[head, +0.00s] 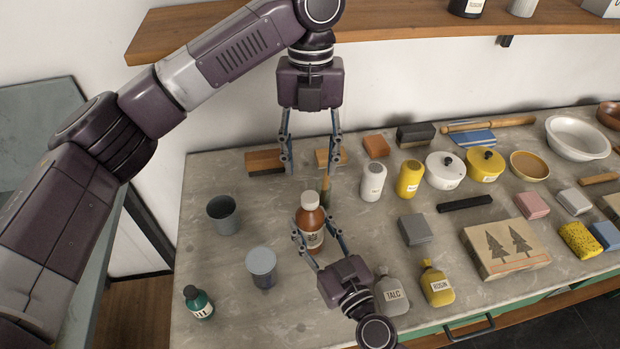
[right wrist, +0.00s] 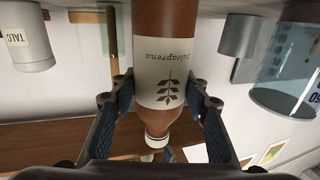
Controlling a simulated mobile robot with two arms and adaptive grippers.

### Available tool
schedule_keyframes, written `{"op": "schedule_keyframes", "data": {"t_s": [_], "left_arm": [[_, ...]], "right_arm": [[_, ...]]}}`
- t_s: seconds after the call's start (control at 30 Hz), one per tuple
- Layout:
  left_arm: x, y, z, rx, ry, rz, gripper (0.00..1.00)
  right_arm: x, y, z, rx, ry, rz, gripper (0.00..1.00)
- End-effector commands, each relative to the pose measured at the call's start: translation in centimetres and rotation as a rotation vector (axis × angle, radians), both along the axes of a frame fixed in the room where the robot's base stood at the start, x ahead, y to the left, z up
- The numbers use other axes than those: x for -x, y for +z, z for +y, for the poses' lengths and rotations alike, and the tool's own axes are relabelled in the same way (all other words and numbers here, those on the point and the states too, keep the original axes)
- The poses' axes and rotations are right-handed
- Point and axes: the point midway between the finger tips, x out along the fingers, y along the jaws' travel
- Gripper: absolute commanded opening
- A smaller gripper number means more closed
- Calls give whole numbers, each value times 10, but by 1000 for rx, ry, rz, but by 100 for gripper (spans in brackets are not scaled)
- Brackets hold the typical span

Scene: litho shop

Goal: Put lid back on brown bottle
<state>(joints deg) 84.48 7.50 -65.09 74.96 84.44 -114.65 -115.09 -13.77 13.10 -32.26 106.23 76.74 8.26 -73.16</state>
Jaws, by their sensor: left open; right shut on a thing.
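The brown bottle (head: 311,224) with a white label stands upright near the front middle of the table. A white lid (head: 310,200) shows at the top of its neck; how firmly it sits I cannot tell. My right gripper (head: 316,236) is shut around the bottle's body from the front. In the right wrist view the brown bottle (right wrist: 165,25) appears upside down between the fingers, with the white lid (right wrist: 157,141) at its neck. My left gripper (head: 310,163) is open and empty, pointing down above and behind the bottle. It is apart from the lid.
White (head: 373,182) and yellow (head: 410,178) containers stand at right.

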Motion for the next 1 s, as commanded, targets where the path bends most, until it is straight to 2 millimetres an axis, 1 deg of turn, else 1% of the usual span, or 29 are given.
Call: {"op": "schedule_keyframes", "data": {"t_s": [0.03, 0.1, 0.23, 0.4, 0.67, 0.7, 0.87, 1.0], "left_arm": [[-3, 13, 0, -2, 2, -5, 45], [-4, 24, 1, -3, 2, -4, 45], [-5, 39, 0, -3, 1, -3, 45], [-6, 46, 0, -3, 1, -1, 45], [-6, 47, 0, -2, 0, 0, 45], [-6, 47, 0, -2, 0, 0, 45], [-6, 47, 0, -2, 1, -1, 45], [-6, 47, 0, -2, 1, -1, 45]], "right_arm": [[0, 0, 0, -1, 1, 0, 0], [0, 0, 0, -1, 1, 0, 0], [0, 0, 0, -1, 1, 0, 0], [0, 0, 0, -1, 1, 0, 0], [0, 0, 0, -1, 1, 0, 0], [0, 0, 0, -1, 1, 0, 45], [0, 0, 0, -1, 0, 0, 62], [0, 0, 0, -1, 0, 0, 62]]}}
